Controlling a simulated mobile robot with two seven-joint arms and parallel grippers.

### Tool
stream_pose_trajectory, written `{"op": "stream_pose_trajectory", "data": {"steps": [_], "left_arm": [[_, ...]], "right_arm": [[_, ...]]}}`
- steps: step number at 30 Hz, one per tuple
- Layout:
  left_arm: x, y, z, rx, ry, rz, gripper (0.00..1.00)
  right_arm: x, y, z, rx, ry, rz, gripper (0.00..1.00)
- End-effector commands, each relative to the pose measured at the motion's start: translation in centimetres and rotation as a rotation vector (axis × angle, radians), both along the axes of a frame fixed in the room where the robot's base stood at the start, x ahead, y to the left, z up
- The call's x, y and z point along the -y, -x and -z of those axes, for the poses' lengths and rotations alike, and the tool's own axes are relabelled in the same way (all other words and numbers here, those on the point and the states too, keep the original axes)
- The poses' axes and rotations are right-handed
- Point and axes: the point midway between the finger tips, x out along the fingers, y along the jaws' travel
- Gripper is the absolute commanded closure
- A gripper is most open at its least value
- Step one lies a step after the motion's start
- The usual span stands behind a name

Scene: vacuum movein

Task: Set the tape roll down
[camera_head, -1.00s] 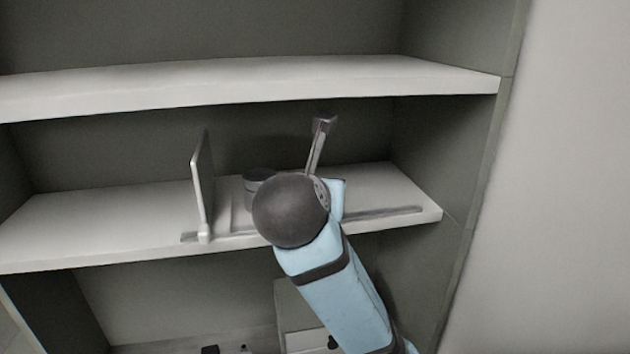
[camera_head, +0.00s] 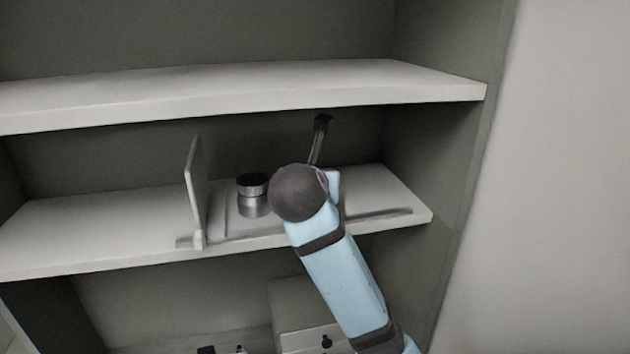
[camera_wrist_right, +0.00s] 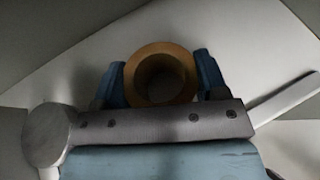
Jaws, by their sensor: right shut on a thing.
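The tape roll (camera_wrist_right: 160,80) is a tan ring with an open centre, seen from above in the right wrist view. My right gripper (camera_wrist_right: 160,83) has a blue finger on either side of the roll and is shut on it. The roll is over the pale shelf surface; I cannot tell whether it touches it. In the head view my right arm reaches to the middle shelf (camera_head: 90,235), and its dark round joint and blue link hide the roll and the fingers. My left gripper is not in view.
A metal jar with a dark lid (camera_head: 252,196) stands on the middle shelf, left of my arm. A thin upright panel (camera_head: 195,190) stands further left. The upper shelf (camera_head: 240,95) overhangs, and the cabinet side wall (camera_head: 440,150) is to the right. The shelf's left part is clear.

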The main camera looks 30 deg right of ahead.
Motion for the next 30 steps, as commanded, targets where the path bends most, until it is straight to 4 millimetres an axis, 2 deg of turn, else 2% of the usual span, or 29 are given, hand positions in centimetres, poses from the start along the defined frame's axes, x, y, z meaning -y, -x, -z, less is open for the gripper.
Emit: {"op": "stream_pose_trajectory", "data": {"steps": [3, 4, 6, 7, 17, 30], "left_arm": [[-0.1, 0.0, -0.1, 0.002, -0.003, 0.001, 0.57], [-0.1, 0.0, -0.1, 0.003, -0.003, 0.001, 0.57], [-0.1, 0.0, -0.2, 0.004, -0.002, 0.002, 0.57], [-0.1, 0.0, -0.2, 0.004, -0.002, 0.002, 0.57], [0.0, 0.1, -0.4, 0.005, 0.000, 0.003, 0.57], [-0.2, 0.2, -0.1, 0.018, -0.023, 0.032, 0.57]], "right_arm": [[0.0, 0.0, 0.4, -0.001, 0.001, 0.001, 0.63], [0.0, 0.0, 0.3, -0.001, 0.001, 0.000, 0.27], [0.0, 0.0, 0.3, 0.000, 0.000, 0.000, 0.10], [0.0, 0.0, 0.3, 0.000, 0.000, 0.000, 0.08], [-0.1, 0.1, -0.2, 0.002, 0.000, -0.001, 0.08], [-3.8, 5.0, -2.6, 0.003, -0.001, -0.001, 0.08]]}}
